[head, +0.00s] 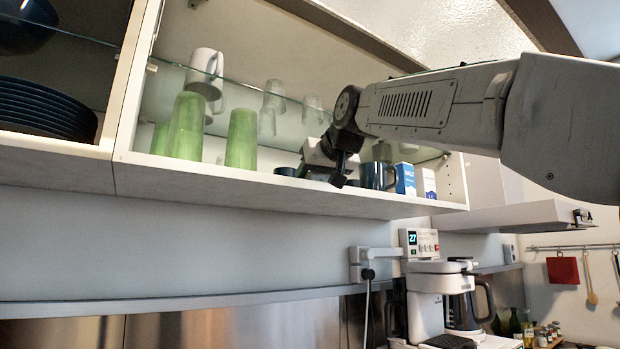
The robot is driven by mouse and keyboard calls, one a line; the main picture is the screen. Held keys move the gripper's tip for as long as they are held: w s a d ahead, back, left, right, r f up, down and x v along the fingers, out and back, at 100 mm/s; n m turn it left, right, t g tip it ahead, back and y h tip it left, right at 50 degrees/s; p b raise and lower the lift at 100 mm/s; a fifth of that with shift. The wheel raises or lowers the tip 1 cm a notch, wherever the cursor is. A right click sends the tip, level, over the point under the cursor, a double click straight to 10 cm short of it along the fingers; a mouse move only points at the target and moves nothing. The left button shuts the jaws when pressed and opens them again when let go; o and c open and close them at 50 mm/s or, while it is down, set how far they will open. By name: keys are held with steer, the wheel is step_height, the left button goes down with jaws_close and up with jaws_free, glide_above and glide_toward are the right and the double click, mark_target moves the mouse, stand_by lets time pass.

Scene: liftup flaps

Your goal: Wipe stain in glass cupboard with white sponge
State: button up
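The cupboard (250,192) is open, with its frosted glass flap (440,30) raised above the opening. A glass shelf (240,85) crosses its inside. My arm reaches in from the right, and my gripper (338,175) is low inside the cupboard opening, just above the bottom board near its front edge. The gripper is dark and small in this view, and its finger opening cannot be made out. A pale block shows just left of the gripper; I cannot tell whether it is the white sponge or part of my wrist. No stain can be made out.
Green glasses (186,127) stand at the left on the bottom board. A white mug (205,72) and clear glasses are on the glass shelf. A dark mug (375,176) and a blue-and-white salt box (405,179) stand right of my gripper. A coffee machine (440,300) is below.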

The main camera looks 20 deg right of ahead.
steer(key=shift+w+d+f, duration=0.1)
steer(key=shift+w+d, duration=0.1)
steer(key=shift+d, duration=0.55)
steer(key=shift+w+d+f, duration=0.1)
steer(key=shift+w+d, duration=0.05)
steer(key=shift+d, duration=0.6)
steer(key=shift+w+d+r, duration=0.1)
steer(key=shift+w+d, duration=0.1)
steer(key=shift+d, duration=0.75)
steer(key=shift+w+d, duration=0.15)
steer(key=shift+d, duration=0.75)
steer(key=shift+w+d+r, duration=0.1)
steer(key=shift+w+d, duration=0.1)
steer(key=shift+d, duration=0.75)
steer(key=shift+a, duration=0.15)
